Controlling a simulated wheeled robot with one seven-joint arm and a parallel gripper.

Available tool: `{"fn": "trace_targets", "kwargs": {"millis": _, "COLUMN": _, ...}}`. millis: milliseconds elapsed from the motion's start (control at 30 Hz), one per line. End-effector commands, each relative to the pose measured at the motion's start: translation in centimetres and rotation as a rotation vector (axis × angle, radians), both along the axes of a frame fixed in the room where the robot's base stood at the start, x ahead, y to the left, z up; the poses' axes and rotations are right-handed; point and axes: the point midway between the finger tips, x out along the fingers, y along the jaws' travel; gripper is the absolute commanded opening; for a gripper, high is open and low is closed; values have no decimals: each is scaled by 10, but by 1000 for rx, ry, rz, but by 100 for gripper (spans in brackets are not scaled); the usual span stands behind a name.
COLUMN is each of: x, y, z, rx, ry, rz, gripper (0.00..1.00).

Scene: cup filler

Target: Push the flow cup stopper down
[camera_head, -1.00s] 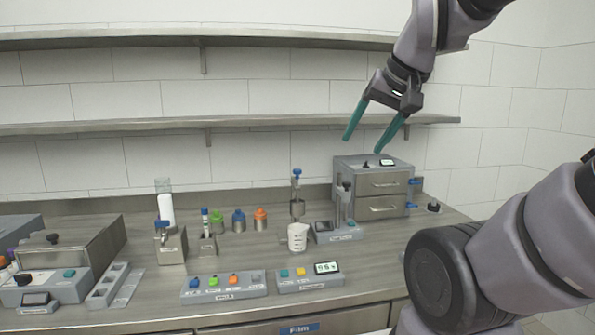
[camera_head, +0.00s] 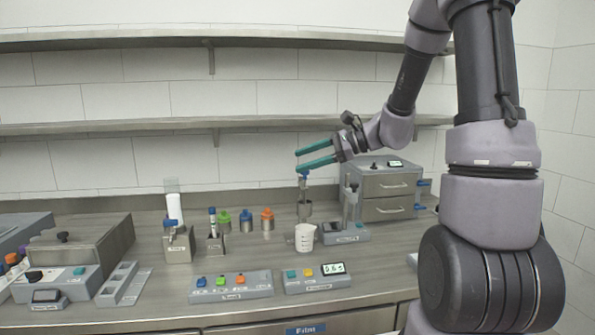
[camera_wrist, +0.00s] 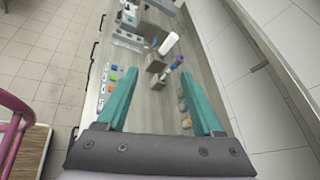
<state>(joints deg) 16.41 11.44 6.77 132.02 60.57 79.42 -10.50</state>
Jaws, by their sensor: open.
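The flow cup (camera_head: 304,211) is a small metal cup held on a stand above the counter at centre right. Its stopper (camera_head: 303,184) stands upright in it with a blue top. My gripper (camera_head: 299,161) is level, pointing left, with its teal fingers apart and nothing between them. The lower finger overlaps the stopper's top in the head view; I cannot tell whether they touch. In the wrist view my gripper (camera_wrist: 162,95) is also open and empty. I cannot make out the flow cup there. A white beaker (camera_head: 305,238) stands below the cup.
A grey drawer unit (camera_head: 392,190) stands behind and right of the cup. Button panels (camera_head: 231,286) lie in front. Green, blue and orange capped containers (camera_head: 246,220) and a bottle holder (camera_head: 177,244) stand to the left. A shelf (camera_head: 130,127) runs along the wall above.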

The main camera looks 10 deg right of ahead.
Motion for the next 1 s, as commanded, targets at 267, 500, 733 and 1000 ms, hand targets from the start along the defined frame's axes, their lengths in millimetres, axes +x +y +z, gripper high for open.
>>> {"fn": "trace_targets", "kwargs": {"millis": 267, "x": 101, "y": -55, "z": -56, "rx": 410, "ry": 175, "rz": -364, "gripper": 68}}
{"fn": "trace_targets", "kwargs": {"millis": 500, "x": 134, "y": -88, "z": -85, "rx": 553, "ry": 217, "rz": -527, "gripper": 68}}
{"fn": "trace_targets", "kwargs": {"millis": 733, "x": 151, "y": -73, "z": -86, "rx": 562, "ry": 218, "rz": -533, "gripper": 68}}
{"fn": "trace_targets", "kwargs": {"millis": 1000, "x": 188, "y": -36, "z": -86, "rx": 562, "ry": 218, "rz": -533, "gripper": 68}}
